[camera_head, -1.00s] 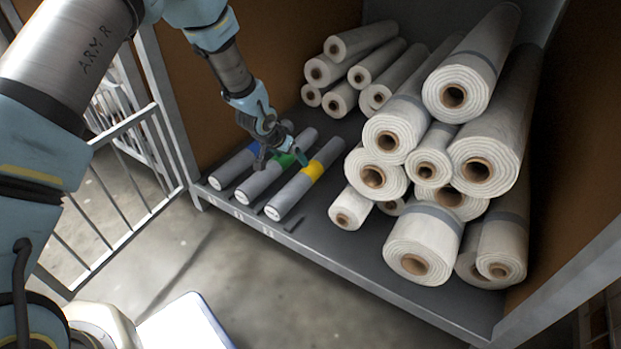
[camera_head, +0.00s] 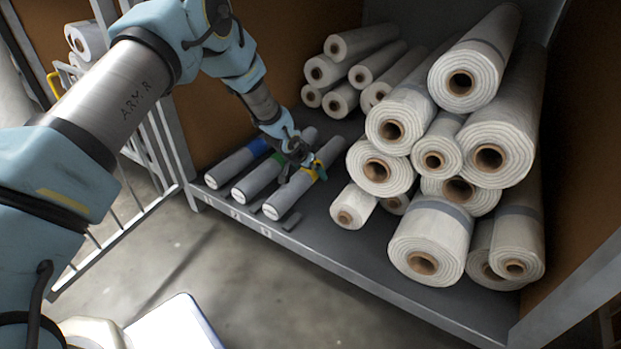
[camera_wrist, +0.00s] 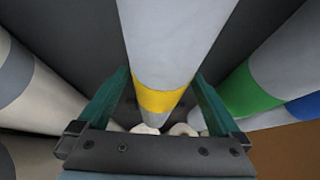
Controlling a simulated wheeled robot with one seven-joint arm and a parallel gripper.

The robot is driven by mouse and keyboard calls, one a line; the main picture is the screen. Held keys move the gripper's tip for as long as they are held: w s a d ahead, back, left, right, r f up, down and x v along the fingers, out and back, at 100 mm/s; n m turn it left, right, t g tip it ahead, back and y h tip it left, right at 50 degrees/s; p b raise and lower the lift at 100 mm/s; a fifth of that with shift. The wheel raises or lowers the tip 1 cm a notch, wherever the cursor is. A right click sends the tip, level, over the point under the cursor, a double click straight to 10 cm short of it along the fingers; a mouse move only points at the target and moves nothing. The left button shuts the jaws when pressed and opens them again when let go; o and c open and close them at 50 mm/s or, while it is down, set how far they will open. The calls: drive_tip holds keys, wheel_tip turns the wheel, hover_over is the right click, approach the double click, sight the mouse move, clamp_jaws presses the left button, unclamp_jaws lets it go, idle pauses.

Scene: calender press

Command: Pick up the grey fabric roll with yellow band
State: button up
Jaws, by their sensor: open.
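The grey fabric roll with the yellow band (camera_head: 292,196) lies on the shelf, the rightmost of three slim grey rolls. It fills the middle of the wrist view (camera_wrist: 175,45), with its yellow band (camera_wrist: 162,98) between the fingers. My gripper (camera_head: 303,172) is at the yellow band, its two green fingers on either side of the roll. The gripper (camera_wrist: 160,100) is open; gaps seem to show beside the roll. Whether a finger touches it is hard to tell.
Grey rolls with a green band (camera_head: 258,181) and a blue band (camera_head: 237,163) lie to the left. Large white rolls (camera_head: 420,262) are stacked close on the right. The shelf's front edge (camera_head: 345,288) runs below. A railing (camera_head: 120,215) stands at the left.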

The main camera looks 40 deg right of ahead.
drive_tip(key=shift+d+f, duration=0.1)
drive_tip(key=shift+d, duration=0.05)
drive_tip(key=shift+w, duration=0.1)
clamp_jaws()
idle(0.7)
